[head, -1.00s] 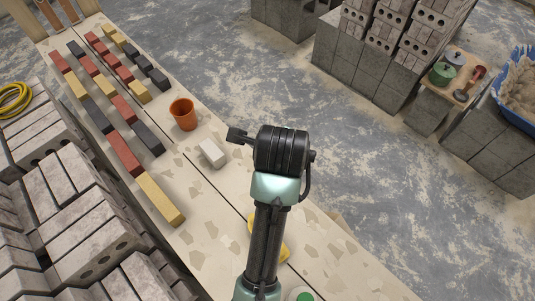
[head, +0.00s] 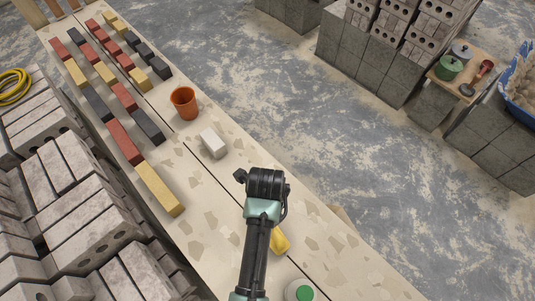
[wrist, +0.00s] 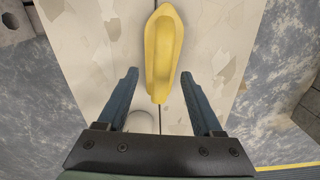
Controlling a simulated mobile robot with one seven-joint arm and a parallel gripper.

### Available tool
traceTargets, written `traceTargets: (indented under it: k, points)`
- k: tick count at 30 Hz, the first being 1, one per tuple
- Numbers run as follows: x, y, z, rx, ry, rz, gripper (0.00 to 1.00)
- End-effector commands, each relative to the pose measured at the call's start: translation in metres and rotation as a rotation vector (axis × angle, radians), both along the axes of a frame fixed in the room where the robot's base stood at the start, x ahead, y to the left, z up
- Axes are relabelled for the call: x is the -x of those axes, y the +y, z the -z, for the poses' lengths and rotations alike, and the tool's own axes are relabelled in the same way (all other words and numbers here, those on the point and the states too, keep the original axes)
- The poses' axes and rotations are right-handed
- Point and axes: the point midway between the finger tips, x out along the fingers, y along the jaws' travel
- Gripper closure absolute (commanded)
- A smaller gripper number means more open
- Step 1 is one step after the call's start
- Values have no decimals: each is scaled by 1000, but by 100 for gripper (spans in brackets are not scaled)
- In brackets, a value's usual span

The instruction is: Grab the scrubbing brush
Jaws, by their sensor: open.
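A yellow, elongated object, which looks like the scrubbing brush (wrist: 163,45), lies on the pale bench top. In the head view only part of the brush (head: 279,243) shows beside my arm. My gripper (wrist: 159,74) is open and empty, with its two blue fingers pointing toward the brush. In the wrist view the near end of the brush reaches between the fingertips, with a gap on each side. The height of the fingers above it cannot be told. In the head view my wrist hides the fingers.
A white block (head: 213,143) and an orange cup (head: 184,103) stand farther along the bench (head: 190,180). A white container with a green top (head: 301,291) is close to my arm. Several coloured bars (head: 124,142) lie at the upper left. Grey blocks (head: 90,220) are stacked at the left.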

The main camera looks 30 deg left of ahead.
Motion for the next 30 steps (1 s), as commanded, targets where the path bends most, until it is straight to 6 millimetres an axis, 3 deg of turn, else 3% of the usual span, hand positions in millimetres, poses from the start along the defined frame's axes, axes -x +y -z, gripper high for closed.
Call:
traceTargets:
  k: [9, 18, 30]
  points:
    - [-3, 0, 44, 0, 1, -1, 33]
    - [-3, 1, 48, 0, -1, -1, 33]
    - [-3, 1, 48, 0, -1, -1, 100]
